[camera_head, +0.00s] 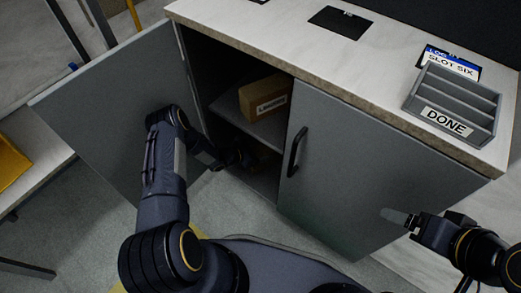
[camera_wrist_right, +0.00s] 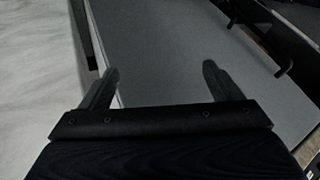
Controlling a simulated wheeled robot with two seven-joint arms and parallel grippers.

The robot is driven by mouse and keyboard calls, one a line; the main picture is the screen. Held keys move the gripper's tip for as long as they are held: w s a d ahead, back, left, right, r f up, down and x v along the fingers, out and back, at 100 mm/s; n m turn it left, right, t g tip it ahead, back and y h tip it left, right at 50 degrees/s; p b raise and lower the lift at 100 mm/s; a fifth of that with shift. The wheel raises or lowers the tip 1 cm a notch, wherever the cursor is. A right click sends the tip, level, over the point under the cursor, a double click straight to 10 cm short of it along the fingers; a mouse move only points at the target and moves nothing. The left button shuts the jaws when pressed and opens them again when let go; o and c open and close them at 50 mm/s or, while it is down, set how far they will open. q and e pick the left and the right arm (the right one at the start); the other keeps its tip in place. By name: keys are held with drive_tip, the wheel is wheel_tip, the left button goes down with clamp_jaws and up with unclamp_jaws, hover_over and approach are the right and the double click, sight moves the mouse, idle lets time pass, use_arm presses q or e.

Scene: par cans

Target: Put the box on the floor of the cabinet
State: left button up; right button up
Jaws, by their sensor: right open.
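The grey cabinet (camera_head: 360,185) stands with its left door (camera_head: 110,110) swung open and its right door shut. A brown cardboard box (camera_head: 262,98) with a white label sits on the inner shelf (camera_head: 268,130). My left arm reaches into the open side, and my left gripper (camera_head: 243,157) is low inside, below the shelf. A dim brownish shape (camera_head: 265,163) shows by its fingers; I cannot tell whether it is a second box or whether the gripper holds it. My right gripper (camera_head: 392,218) is open and empty in front of the right door; its spread fingers show in the right wrist view (camera_wrist_right: 160,85).
The cabinet top holds a grey slotted tray marked DONE (camera_head: 455,105), a SLOT SIX card (camera_head: 450,63) and a black square (camera_head: 340,22). The right door has a dark handle (camera_head: 297,151). A side table with a yellow tray (camera_head: 10,165) stands at left.

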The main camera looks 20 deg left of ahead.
use_arm(q)
drive_tip(key=shift+o, duration=0.7)
drive_tip(key=shift+r, duration=0.1)
drive_tip(key=shift+s+r+p, duration=0.1)
drive_tip(key=shift+r+p, duration=0.05)
drive_tip(key=shift+p, duration=0.2)
drive_tip(key=p+v, duration=0.3)
drive_tip(key=v, duration=0.1)
drive_tip(key=shift+s+r+p, duration=0.1)
drive_tip(key=shift+r+p, duration=0.2)
drive_tip(key=shift+p, duration=0.05)
drive_tip(key=p+v, duration=0.3)
drive_tip(key=v, duration=0.4)
drive_tip(key=shift+a+f, duration=0.35)
drive_tip(key=shift+s, duration=0.25)
